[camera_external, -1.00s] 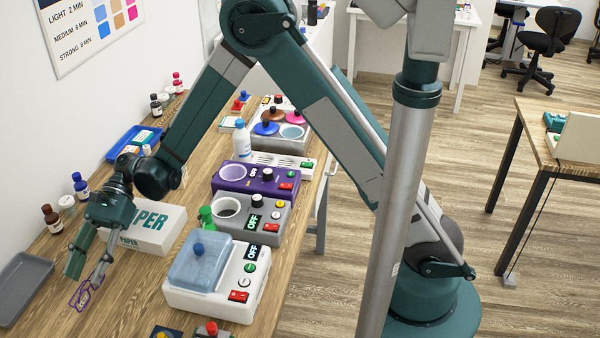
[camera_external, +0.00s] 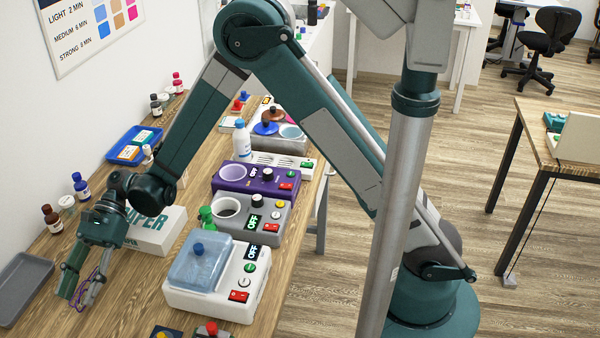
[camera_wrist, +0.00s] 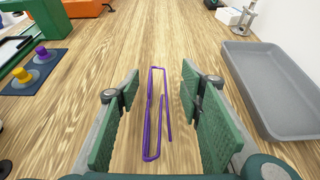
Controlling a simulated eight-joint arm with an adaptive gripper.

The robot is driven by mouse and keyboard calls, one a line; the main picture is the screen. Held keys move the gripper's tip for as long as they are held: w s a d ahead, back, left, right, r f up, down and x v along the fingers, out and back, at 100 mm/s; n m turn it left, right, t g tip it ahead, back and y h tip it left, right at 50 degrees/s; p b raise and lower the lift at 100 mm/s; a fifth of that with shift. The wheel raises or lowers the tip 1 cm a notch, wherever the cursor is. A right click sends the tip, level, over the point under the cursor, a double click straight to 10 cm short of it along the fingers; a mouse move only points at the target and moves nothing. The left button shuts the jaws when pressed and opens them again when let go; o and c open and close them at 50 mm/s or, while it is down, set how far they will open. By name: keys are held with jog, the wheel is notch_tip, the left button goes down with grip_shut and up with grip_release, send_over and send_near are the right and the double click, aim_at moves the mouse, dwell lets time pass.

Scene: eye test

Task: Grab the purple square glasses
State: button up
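The purple square glasses (camera_wrist: 152,125) have a thin frame and lie on the wooden table in the wrist view. They show between the two green fingers of my gripper (camera_wrist: 160,115), which is open with a gap on both sides of them. In the external view my gripper (camera_external: 82,290) points down at the left of the table, and the purple frame (camera_external: 88,299) shows in part behind and between the fingers. How far the fingertips are above the table is hard to tell.
A grey tray (camera_wrist: 268,88) lies close to the right finger in the wrist view. A paper box (camera_external: 155,235) and a white device with a blue lid (camera_external: 238,285) stand nearby.

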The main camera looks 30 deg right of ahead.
aim_at(78, 289)
dwell(0.3)
jog(key=c, duration=0.8)
jog(key=shift+c, duration=0.2)
jog(key=shift+r+p, duration=1)
jog(key=shift+r, duration=4.05)
